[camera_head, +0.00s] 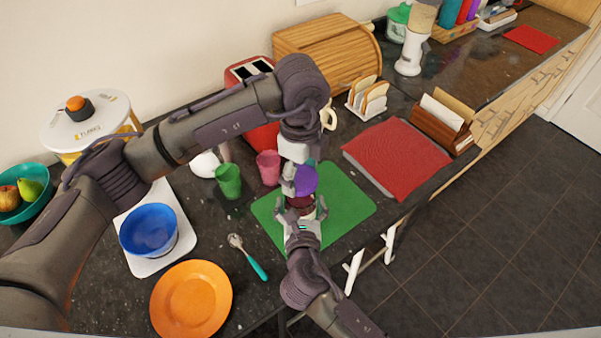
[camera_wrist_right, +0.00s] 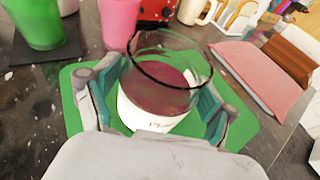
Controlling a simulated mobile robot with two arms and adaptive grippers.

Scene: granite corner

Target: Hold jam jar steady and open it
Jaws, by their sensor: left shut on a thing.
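The jam jar (camera_head: 299,203) stands upright on the green mat (camera_head: 348,205), its glass mouth uncovered. In the right wrist view the jar (camera_wrist_right: 160,100) shows dark red jam and a white label. My right gripper (camera_head: 301,213) has a finger on each side of the jar, low against its wall, and is shut on it. The purple lid (camera_head: 307,180) is off the jar, in the grasp of my left gripper (camera_head: 296,180), just above the jar in the head view. The size of the gap between lid and rim is hard to tell.
A green cup (camera_head: 229,181) and pink cup (camera_head: 268,167) stand behind the mat. A spoon (camera_head: 247,256), orange plate (camera_head: 191,299) and blue bowl (camera_head: 149,230) lie to the left. A red cloth (camera_head: 397,158) is on the right, near the counter edge.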

